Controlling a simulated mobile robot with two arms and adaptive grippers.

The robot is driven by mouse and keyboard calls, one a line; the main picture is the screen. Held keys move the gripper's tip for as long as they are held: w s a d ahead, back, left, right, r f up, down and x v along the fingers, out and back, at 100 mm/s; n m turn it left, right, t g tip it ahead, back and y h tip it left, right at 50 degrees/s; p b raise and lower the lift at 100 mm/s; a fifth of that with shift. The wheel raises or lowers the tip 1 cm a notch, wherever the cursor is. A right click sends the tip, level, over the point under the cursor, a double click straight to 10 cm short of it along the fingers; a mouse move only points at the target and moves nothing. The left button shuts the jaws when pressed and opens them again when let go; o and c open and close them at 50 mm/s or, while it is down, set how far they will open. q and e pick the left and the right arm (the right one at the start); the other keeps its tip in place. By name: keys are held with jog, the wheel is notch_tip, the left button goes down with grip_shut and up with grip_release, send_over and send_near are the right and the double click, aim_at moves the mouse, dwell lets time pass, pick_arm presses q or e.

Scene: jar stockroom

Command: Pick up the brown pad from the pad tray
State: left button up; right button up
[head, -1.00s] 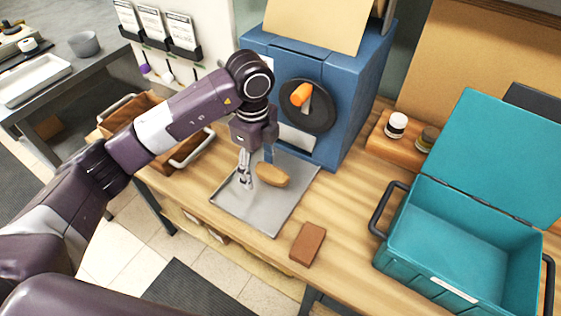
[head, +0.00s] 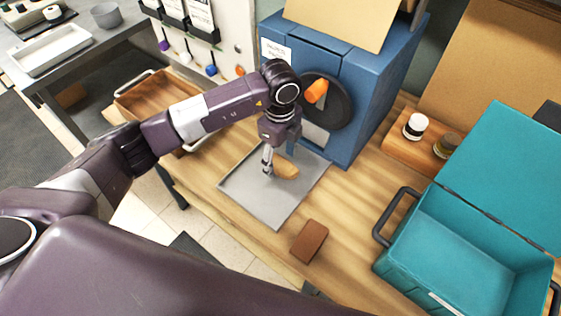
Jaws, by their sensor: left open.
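A tan-brown oval pad (head: 287,169) lies on the flat grey metal tray (head: 262,203), near its back right side. My left gripper (head: 268,171) points down over the tray, at the left side of the pad. Its fingers are open and partly overlap the pad's left end in the head view. I cannot tell whether they touch the pad. A darker brown rectangular block (head: 310,241) lies on the wooden bench, just off the tray's front right side. My right gripper is not in view.
A blue machine (head: 370,75) with a dark dial and orange knob stands right behind the tray. An open teal case (head: 455,262) is at the right. Two small jars (head: 415,126) stand on a wooden block behind it. A wooden tray (head: 150,95) is at the left.

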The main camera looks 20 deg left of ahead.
pick_arm(q)
jog(key=shift+f, duration=0.75)
jog(key=shift+c, duration=0.5)
jog(key=c, duration=0.9)
jog(key=shift+r, duration=0.1)
